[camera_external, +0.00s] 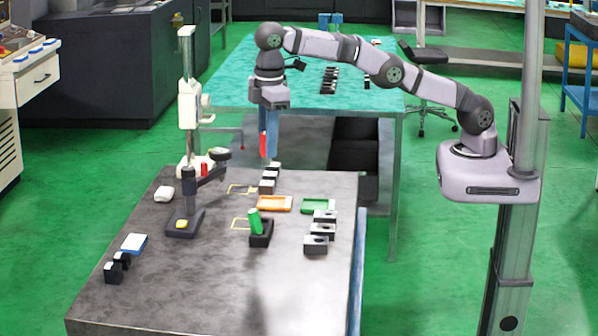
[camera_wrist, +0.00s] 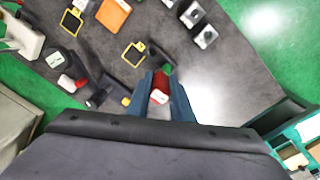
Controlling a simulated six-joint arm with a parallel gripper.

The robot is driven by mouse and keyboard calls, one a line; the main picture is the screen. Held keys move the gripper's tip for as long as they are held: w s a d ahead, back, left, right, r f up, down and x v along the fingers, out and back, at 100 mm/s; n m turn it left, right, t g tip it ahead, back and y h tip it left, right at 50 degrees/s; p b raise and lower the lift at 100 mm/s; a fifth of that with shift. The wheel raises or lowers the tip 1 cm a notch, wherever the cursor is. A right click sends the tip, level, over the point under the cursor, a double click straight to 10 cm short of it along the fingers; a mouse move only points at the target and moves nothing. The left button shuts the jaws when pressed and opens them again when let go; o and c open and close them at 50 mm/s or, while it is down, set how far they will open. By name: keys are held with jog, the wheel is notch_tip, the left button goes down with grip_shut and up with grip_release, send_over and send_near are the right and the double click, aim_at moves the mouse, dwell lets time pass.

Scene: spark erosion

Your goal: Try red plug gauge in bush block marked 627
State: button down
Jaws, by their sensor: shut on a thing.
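My gripper (camera_external: 268,150) is shut on the red plug gauge (camera_external: 263,145), which hangs roughly upright, high above the far part of the dark table. In the wrist view the red gauge (camera_wrist: 160,88) shows between the blue fingers (camera_wrist: 165,100), with a pale end towards the camera. Several dark bush blocks stand on the table: a row at the right (camera_external: 322,230), a group at the back (camera_external: 268,182), and a pair at the front left (camera_external: 113,268). No number can be read, so I cannot tell which is 627.
A green plug gauge (camera_external: 255,221) stands tilted in a dark block (camera_external: 261,238). An orange tray (camera_external: 274,204) and a green tray (camera_external: 318,206) lie behind it. A tall white stand (camera_external: 188,110) rises at the left. The table's front middle (camera_external: 210,300) is clear.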

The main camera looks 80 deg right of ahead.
jog(key=shift+s+r, duration=0.45)
jog(key=shift+s, duration=0.05)
jog(key=s+d+f, duration=0.1)
jog(key=s+f, duration=0.1)
jog(key=s, duration=0.7)
jog(key=s+f, duration=0.4)
jog(key=f, duration=0.5)
jog(key=shift+d+f+m+y+p, duration=0.15)
jog(key=shift+d+m+y+p, duration=0.15)
jog(key=shift+d, duration=0.05)
jog(key=shift+f, duration=0.2)
